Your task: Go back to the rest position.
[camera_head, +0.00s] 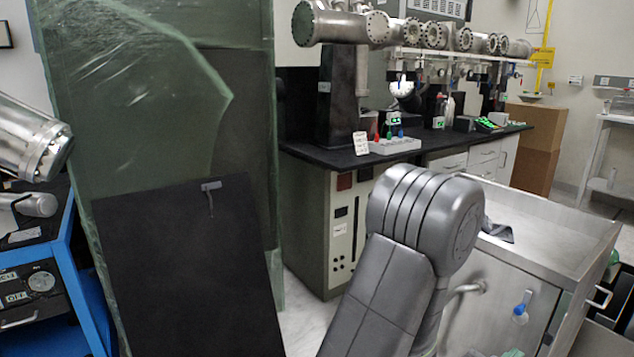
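A grey ribbed arm link and joint of mine (425,215) rise from the bottom centre of the head view. My gripper is not in view, so I cannot see whether it is open or shut or what it holds. The task names no other object.
A metal cart (545,240) stands close at the right, behind my arm. A black-topped bench (345,160) with steel vacuum parts (340,25) is at the back. A tall plastic-wrapped panel (140,110) and a dark board (185,270) stand left. A blue cart (65,250) is far left.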

